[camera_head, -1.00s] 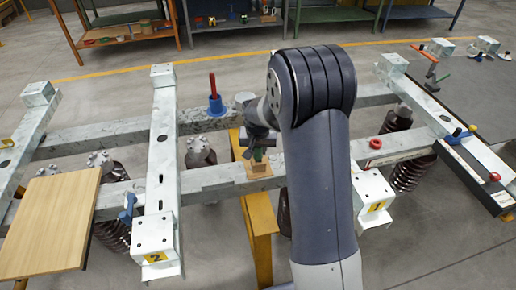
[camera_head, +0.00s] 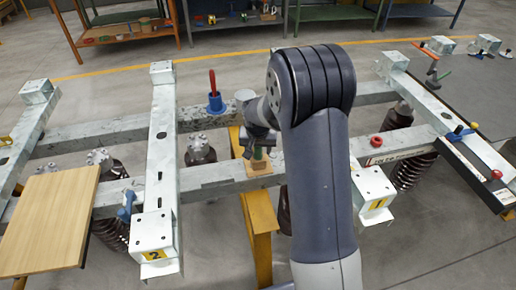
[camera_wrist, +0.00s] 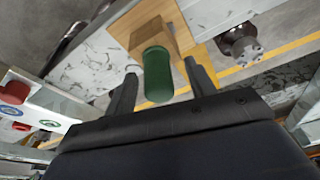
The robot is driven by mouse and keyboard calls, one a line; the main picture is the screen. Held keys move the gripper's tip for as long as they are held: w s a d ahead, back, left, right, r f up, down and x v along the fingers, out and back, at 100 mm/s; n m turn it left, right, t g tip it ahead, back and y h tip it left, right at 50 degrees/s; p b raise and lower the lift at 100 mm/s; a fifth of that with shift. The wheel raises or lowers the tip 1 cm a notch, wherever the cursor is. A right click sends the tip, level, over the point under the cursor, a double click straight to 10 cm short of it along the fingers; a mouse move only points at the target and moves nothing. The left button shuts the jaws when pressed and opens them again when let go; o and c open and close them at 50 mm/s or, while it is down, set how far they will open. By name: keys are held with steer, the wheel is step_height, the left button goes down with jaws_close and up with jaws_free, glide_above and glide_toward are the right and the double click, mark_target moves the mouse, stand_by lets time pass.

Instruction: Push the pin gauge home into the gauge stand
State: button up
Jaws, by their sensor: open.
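The pin gauge shows as a green rounded handle (camera_wrist: 157,76) in the wrist view, standing at a light wooden block, which looks like the gauge stand (camera_wrist: 147,30). In the head view the green handle (camera_head: 257,153) is small, above the wooden stand (camera_head: 259,169) on the near grey beam. My gripper (camera_wrist: 160,68) is open, with one finger on each side of the handle and visible gaps beside it. In the head view my gripper (camera_head: 259,142) is just above the stand. The pin's lower part is hidden, so its depth cannot be told.
A red-handled tool in a blue holder (camera_head: 215,102) stands on the far beam. A red ring (camera_head: 376,141) lies on the near beam to the right. A wooden board (camera_head: 45,225) is at the left. Ribbed brown insulators (camera_head: 199,150) stand between the beams.

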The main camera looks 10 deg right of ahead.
steer(key=shift+r, duration=0.1)
steer(key=v, duration=1)
steer(key=shift+s+r, duration=0.2)
steer(key=shift+r, duration=0.1)
steer(key=shift+f, duration=0.15)
steer(key=x, duration=1)
steer(key=shift+w+f, duration=0.1)
steer(key=shift+w+r+p, duration=0.15)
steer(key=shift+r+p, duration=0.1)
steer(key=shift+p, duration=0.1)
steer(key=shift+r, duration=0.1)
steer(key=shift+f, duration=0.2)
